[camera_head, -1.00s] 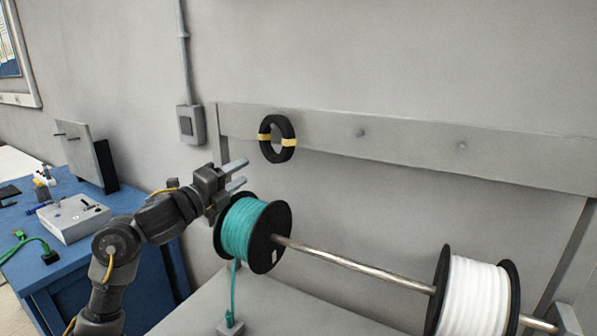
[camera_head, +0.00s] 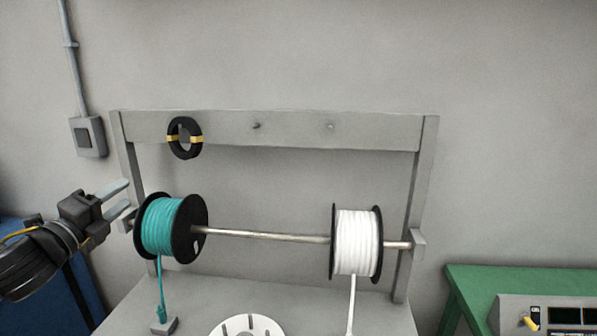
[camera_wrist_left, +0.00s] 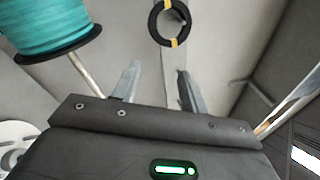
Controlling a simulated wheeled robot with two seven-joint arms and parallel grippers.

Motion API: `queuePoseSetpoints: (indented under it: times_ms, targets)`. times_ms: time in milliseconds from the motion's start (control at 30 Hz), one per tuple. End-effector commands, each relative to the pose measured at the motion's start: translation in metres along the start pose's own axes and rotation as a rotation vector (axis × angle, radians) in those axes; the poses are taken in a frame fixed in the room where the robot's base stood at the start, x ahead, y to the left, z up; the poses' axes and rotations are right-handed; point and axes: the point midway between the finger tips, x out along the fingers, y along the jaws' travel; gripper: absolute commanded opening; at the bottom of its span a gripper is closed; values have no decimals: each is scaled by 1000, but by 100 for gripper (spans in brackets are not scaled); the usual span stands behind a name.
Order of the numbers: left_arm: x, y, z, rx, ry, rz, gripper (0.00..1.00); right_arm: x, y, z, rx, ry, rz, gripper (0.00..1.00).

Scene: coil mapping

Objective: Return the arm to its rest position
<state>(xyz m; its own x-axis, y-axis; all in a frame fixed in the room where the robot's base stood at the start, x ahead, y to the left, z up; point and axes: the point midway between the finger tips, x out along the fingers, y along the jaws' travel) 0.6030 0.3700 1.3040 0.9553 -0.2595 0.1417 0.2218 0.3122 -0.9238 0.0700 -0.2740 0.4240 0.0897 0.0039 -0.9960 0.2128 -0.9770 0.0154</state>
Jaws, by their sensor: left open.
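My left gripper (camera_head: 120,198) is at the left of the head view, beside the teal spool, with its two fingers apart and nothing between them. The left wrist view also shows the open, empty fingers (camera_wrist_left: 156,88). A black coil with yellow bands (camera_head: 185,138) hangs at the left end of the grey rack board, above and to the right of the gripper. In the left wrist view the coil (camera_wrist_left: 157,27) is beyond the fingertips. My right gripper is not in view.
A teal spool (camera_head: 160,226) and a white spool (camera_head: 357,242) sit on a metal rod (camera_head: 265,236). Two bare pegs (camera_head: 256,126) (camera_head: 330,127) stick out of the grey board (camera_head: 380,136). A white slotted disc (camera_head: 245,328) is at the front. A green table (camera_head: 520,282) stands at right.

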Motion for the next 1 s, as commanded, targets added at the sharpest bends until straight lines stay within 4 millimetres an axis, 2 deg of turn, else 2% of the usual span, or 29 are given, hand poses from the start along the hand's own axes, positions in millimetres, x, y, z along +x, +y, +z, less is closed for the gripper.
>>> queuePoseSetpoints:
  times_ms: [67, 367, 533, 667, 767, 833, 900, 1000]
  targets:
    - [1, 8, -7, -25, 0, 14, 44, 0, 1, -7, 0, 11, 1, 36]
    - [0, 57, -43, -199, -28, 106, 44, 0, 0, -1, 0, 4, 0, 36]
    - [-14, 101, -71, -352, -73, 200, 44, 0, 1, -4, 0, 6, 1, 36]
    - [-34, 143, -100, -507, -127, 299, 44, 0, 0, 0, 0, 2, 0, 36]
    - [-61, 183, -130, -661, -191, 404, 44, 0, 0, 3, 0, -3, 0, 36]
    - [-89, 214, -158, -796, -256, 501, 44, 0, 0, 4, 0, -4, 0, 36]
    - [-125, 245, -189, -943, -342, 615, 44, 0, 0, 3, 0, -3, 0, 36]
    - [-181, 278, -229, -1132, -478, 771, 44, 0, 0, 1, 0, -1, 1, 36]
